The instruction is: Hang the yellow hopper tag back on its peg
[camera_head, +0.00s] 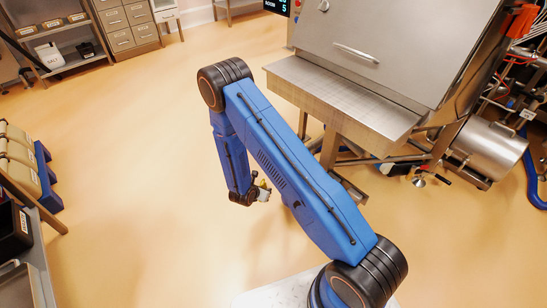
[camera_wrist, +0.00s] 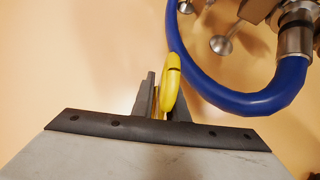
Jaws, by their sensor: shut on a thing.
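The yellow hopper tag (camera_wrist: 171,82) is between the dark fingers of my gripper (camera_wrist: 162,103) in the wrist view. Its rounded, looped end sticks out past the fingertips, and its lower part is hidden between them. In the head view my gripper (camera_head: 262,187) hangs low over the floor, left of the steel hopper (camera_head: 385,45), with a small patch of yellow at its fingers. The gripper is shut on the tag. I cannot make out the peg in either view.
A blue hose (camera_wrist: 262,104) curves close to the tag on the right, with a steel fitting (camera_wrist: 296,30) above it. The hopper's steel shelf (camera_head: 340,98) juts out near my arm. The floor between is clear.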

